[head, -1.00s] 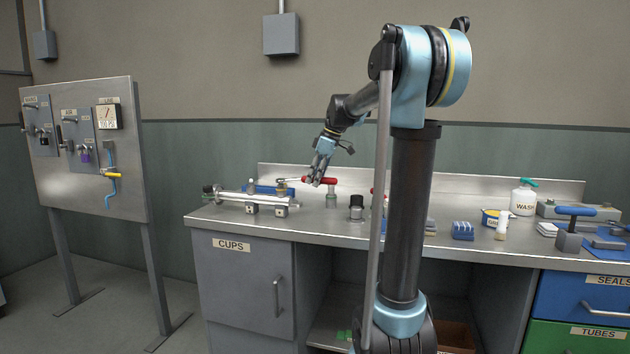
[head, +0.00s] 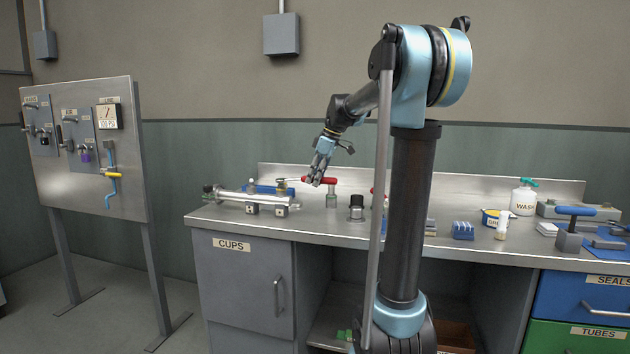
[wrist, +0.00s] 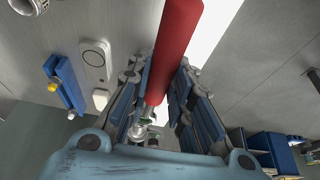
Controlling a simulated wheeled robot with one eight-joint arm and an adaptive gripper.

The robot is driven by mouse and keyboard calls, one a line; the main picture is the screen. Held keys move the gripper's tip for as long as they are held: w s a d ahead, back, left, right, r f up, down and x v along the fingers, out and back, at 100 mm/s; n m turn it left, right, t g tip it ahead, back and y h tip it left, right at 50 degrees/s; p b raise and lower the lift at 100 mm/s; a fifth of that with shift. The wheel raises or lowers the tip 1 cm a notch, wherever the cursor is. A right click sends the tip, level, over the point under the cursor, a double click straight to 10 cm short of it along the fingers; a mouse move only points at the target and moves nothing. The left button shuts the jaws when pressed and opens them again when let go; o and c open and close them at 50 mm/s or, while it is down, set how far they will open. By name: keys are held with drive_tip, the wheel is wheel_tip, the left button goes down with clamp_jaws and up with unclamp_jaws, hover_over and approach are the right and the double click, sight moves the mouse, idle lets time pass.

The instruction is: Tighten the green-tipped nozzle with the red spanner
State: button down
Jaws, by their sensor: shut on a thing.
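My gripper (head: 321,176) is shut on the red handle of the spanner (head: 329,181), above the back left of the bench. In the wrist view the red spanner (wrist: 172,50) lies between the blue-padded fingers of my gripper (wrist: 162,80). Its thin shank points left in the head view, toward a small brass-coloured fitting (head: 281,187) beside a blue block. Metal fittings with small green parts (wrist: 146,122) show below the handle in the wrist view; I cannot tell whether the spanner's head is seated on the nozzle.
A steel cylinder (head: 240,201) lies along the bench's left end.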

drive_tip(key=shift+f, duration=1.05)
idle(0.4)
drive_tip(key=c, duration=2.2)
unclamp_jaws()
drive_tip(key=shift+c, duration=0.2)
clamp_jaws()
drive_tip(key=shift+s+a+m+t, duration=0.2)
drive_tip(key=shift+s+a+m, duration=0.15)
drive_tip(key=shift+s+m, duration=0.3)
drive_tip(key=shift+s+a+m+t, duration=0.2)
drive_tip(key=shift+s+a+m, duration=0.1)
drive_tip(key=shift+s+m, duration=0.35)
drive_tip(key=shift+s+a+m+t+h, duration=0.3)
drive_tip(key=shift+s+a+m+h, duration=0.2)
drive_tip(key=shift+s+a+m, duration=0.35)
drive_tip(key=shift+s+a+m+t, duration=0.3)
drive_tip(key=shift+s+a+m, duration=0.45)
drive_tip(key=shift+m, duration=0.3)
